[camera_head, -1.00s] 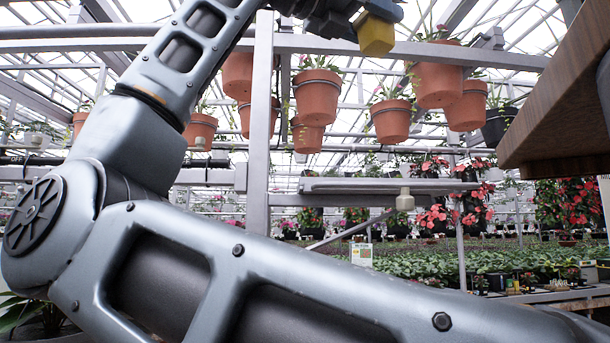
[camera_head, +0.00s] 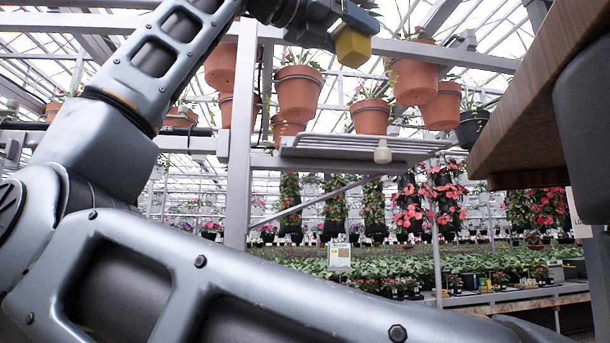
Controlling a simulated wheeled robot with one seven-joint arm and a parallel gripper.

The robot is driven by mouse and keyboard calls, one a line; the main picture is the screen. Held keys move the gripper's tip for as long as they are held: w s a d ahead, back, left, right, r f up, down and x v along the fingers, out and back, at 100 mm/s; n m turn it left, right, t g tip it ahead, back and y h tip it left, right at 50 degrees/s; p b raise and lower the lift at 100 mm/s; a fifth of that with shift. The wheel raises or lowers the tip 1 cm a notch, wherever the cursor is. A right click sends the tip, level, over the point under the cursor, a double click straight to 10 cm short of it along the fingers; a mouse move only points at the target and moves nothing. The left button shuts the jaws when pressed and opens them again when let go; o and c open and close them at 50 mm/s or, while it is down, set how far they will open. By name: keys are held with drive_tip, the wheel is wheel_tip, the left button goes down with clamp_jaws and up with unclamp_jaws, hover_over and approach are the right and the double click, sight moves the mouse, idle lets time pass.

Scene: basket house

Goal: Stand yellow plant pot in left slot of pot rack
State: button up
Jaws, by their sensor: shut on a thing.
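The yellow plant pot (camera_head: 353,47) is small and faceted and hangs high in the upper middle of the head view. My gripper (camera_head: 352,20) is above it at the top edge of the picture, shut on the pot. The fingers are dark and partly hard to make out. A pale metal slatted rack (camera_head: 345,147) is fixed below and well apart from the pot. I cannot tell whether it is the pot rack, and no left slot can be made out.
Terracotta pots (camera_head: 298,92) hang behind the pot and gripper. A grey upright post (camera_head: 240,130) stands left of the slatted rack. A thick wooden board (camera_head: 535,120) juts in at the right. My arm fills the lower left. Plant beds (camera_head: 430,262) lie beyond.

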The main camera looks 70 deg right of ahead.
wheel_tip(320, 180, down, 2)
drive_tip(key=shift+f+b, duration=0.1)
drive_tip(key=shift+b, duration=0.4)
drive_tip(key=shift+w+f, duration=0.1)
drive_tip(key=shift+w, duration=0.05)
drive_tip(key=w+d+f, duration=0.1)
drive_tip(key=w+f, duration=0.1)
drive_tip(key=w, duration=0.1)
drive_tip(key=w+d+f+p, duration=0.1)
drive_tip(key=w+d+f, duration=0.1)
drive_tip(key=w, duration=0.1)
drive_tip(key=w+d+f, duration=0.2)
drive_tip(key=w, duration=0.2)
drive_tip(key=shift+d+f+p, duration=0.1)
drive_tip(key=shift+f+p, duration=0.25)
drive_tip(key=shift+f, duration=2.05)
drive_tip(key=shift+f, duration=0.2)
drive_tip(key=o, duration=1.1)
